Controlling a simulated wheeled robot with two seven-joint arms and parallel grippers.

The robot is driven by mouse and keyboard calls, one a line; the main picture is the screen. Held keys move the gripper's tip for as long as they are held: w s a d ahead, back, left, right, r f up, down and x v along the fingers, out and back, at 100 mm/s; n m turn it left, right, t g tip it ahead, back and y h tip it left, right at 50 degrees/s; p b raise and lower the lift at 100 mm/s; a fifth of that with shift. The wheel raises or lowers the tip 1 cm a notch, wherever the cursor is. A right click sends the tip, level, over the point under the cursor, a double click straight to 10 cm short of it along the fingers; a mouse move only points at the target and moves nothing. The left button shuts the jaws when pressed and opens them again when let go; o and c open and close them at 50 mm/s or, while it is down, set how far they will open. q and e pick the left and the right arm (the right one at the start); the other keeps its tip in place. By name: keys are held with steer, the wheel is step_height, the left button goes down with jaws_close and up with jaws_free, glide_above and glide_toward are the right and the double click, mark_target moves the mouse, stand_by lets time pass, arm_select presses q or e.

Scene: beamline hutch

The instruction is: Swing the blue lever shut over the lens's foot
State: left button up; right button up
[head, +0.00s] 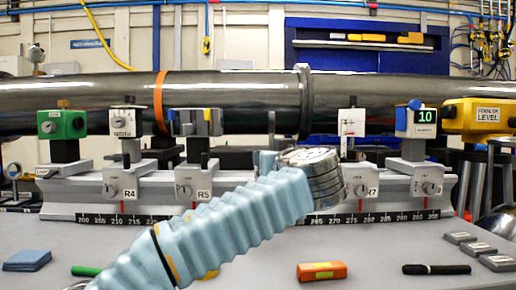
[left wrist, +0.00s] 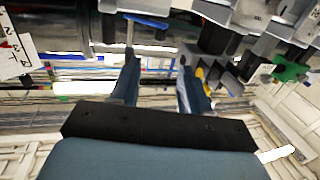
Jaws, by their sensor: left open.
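My left arm crosses the head view from the bottom left, and its wrist hides the rail between R5 and R7. My left gripper (left wrist: 157,70) shows in the left wrist view, with its two fingers apart and nothing visible between them. I cannot tell whether finger and lever touch. I cannot make out the lens or its foot clearly. My right gripper is not in view.
A grey rail (head: 145,192) with several carriers and a scale runs across the bench, below a large metal pipe (head: 230,92). A green box (head: 62,125), a white card (head: 352,122) and a yellow level (head: 478,115) stand along it. An orange block (head: 321,271) and a black pen (head: 436,269) lie in front.

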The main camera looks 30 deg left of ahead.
arm_select(q)
steer(key=p+x, duration=0.2)
steer(key=x, duration=0.9)
steer(key=shift+c, duration=0.3)
jaws_close()
steer(key=shift+d+f+n+g+y, duration=0.1)
steer(key=shift+d+n+g+y, duration=0.05)
steer(key=shift+n+g+y, duration=0.4)
stand_by(0.3)
steer(key=shift+o, duration=0.3)
jaws_free()
